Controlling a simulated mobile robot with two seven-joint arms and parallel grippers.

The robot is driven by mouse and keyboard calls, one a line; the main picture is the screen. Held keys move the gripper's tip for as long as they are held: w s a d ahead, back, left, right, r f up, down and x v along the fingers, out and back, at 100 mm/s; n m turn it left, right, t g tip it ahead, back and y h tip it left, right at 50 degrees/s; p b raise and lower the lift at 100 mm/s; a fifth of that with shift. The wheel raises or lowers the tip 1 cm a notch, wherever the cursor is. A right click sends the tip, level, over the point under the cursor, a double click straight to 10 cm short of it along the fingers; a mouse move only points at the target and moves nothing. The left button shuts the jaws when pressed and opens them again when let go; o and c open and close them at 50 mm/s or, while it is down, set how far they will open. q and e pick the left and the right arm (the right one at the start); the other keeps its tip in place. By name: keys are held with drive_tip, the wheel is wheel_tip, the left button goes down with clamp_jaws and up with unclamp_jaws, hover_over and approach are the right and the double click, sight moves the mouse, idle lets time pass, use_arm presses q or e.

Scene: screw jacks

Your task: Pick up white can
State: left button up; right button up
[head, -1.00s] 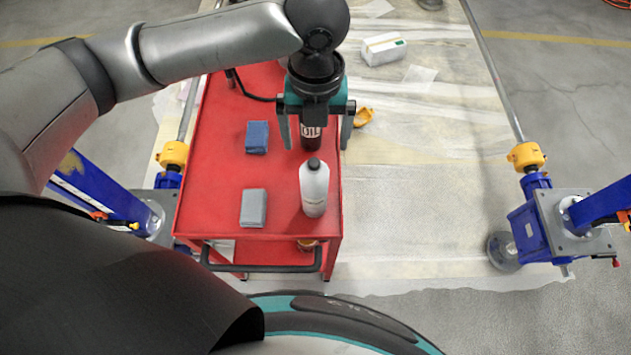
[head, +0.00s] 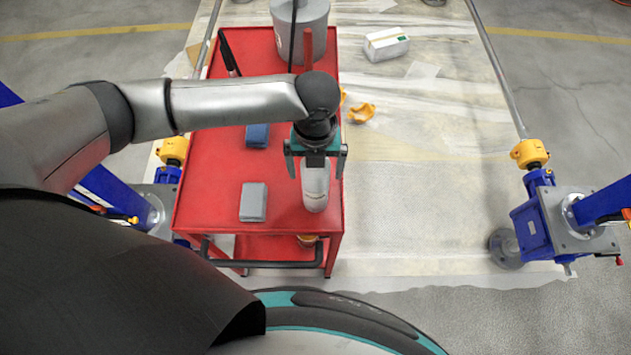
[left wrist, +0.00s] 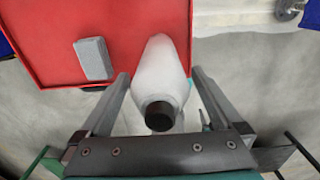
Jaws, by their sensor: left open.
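The white can (head: 316,190) is a pale bottle shape standing upright near the front right edge of the red cart. In the left wrist view the white can (left wrist: 162,75) has a black cap and a tapered shoulder. My left gripper (head: 315,168) is open above it, with a finger on each side of its upper part. In the left wrist view the left gripper's fingers (left wrist: 160,78) flank the can with visible gaps. My right gripper is not in view.
The red cart (head: 220,180) also carries a grey block (head: 253,202), a blue block (head: 257,135) and a grey bucket (head: 312,30) at the back. A blue screw jack (head: 540,215) stands at right.

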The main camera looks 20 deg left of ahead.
use_arm(q)
clamp_jaws()
idle(0.8)
